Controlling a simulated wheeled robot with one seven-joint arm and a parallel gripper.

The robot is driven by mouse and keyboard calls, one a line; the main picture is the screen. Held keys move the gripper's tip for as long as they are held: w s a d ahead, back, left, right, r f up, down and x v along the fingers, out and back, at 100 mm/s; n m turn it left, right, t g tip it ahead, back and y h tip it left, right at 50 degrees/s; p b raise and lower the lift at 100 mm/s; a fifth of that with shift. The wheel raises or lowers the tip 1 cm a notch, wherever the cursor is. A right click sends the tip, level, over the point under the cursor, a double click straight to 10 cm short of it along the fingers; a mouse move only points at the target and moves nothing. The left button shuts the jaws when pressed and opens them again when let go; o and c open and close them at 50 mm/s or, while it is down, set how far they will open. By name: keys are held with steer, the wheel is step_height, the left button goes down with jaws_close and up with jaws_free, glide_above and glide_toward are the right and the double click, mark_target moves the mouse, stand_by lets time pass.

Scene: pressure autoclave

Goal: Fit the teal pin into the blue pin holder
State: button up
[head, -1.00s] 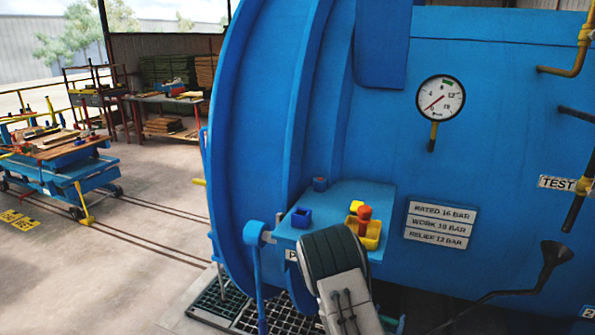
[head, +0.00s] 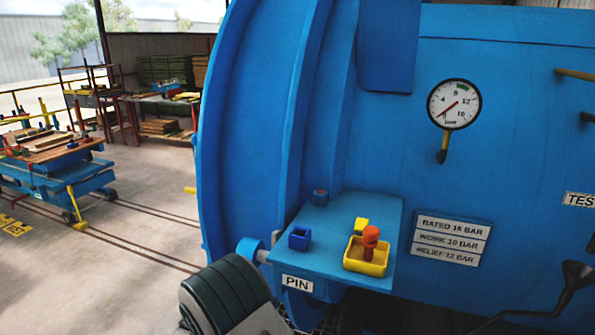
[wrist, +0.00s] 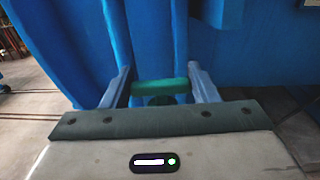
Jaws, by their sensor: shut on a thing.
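In the wrist view my gripper (wrist: 159,76) is shut on the teal pin (wrist: 160,87), which lies crosswise between the two blue fingers. A darker green round part shows just below the pin. In the head view my arm's dark padded end is at the lower left of the shelf, and the fingers and pin are hidden. The blue pin holder (head: 299,238), a small square open-topped block, stands on the left part of the blue shelf (head: 335,255). My gripper is apart from it. A "PIN" label (head: 297,283) is on the shelf's front edge.
The big blue vessel (head: 265,120) rises behind.

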steer(key=s+a+r+n+y, duration=0.2)
steer(key=s+a+r+y, duration=0.15)
steer(key=a+r, duration=0.65)
steer(key=w+d+r+m+h, duration=0.1)
steer(key=d+r+h, duration=0.1)
steer(key=d+r, duration=0.8)
steer(key=d+r+m+h+p, duration=0.1)
steer(key=d+r+h, duration=0.1)
steer(key=d+r, duration=0.8)
step_height(320, 180, up, 9)
steer(key=shift+w+d+r+m+h+p, duration=0.15)
steer(key=shift+w+d+m+h+p, duration=0.15)
steer(key=shift+w+d+m+h, duration=0.1)
steer(key=shift+s, duration=0.1)
steer(key=shift+f+b, duration=2.75)
steer(key=shift+f, duration=0.2)
steer(key=shift+f+b, duration=0.15)
steer(key=shift+b, duration=0.3)
steer(key=shift+a+f+b, duration=0.1)
steer(key=shift+f+b, duration=0.2)
steer(key=shift+f, duration=0.05)
